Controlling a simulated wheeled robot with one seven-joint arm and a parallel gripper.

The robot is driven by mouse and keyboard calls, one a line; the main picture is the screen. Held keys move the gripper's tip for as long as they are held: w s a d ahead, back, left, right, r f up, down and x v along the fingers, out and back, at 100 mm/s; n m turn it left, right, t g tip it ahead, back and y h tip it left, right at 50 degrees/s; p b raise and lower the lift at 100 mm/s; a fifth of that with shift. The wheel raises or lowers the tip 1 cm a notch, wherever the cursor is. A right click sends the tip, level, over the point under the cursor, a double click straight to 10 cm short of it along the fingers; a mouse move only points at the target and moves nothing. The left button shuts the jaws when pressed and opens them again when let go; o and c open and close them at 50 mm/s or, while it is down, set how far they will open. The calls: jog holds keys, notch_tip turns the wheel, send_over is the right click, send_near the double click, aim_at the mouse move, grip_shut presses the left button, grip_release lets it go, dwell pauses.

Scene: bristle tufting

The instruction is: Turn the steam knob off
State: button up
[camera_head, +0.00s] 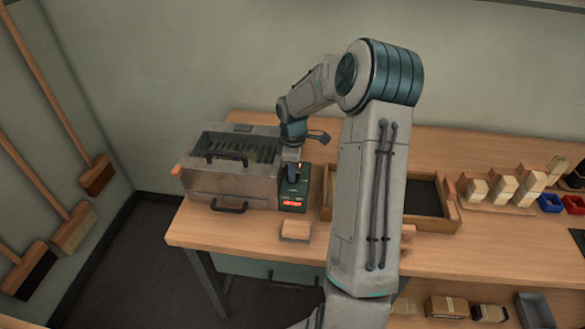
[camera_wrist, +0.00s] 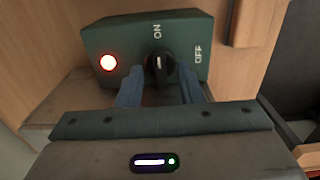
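The steam knob (camera_wrist: 158,68) is a small black dial on a dark green control box (camera_wrist: 100,40), with its white mark pointing up toward the ON label. The OFF label (camera_wrist: 198,54) is to the right of the knob. A red lamp (camera_wrist: 108,62) glows at the left of the box. My gripper (camera_wrist: 160,78) is open, its two blue fingers on either side of the knob with small gaps showing. In the head view the control box (camera_head: 294,187) stands at the right end of the metal steamer (camera_head: 233,185), and my gripper (camera_head: 292,168) is over it, hiding the knob.
The wooden bench (camera_head: 255,245) carries a wooden block (camera_head: 296,229) in front of the box. A wooden tray (camera_head: 448,215) lies to the right, partly behind my arm. Brush blocks (camera_head: 503,188) and small blue and red bins stand farther right.

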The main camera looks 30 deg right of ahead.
jog(key=shift+c, duration=0.3)
grip_shut()
jog(key=shift+a, duration=0.1)
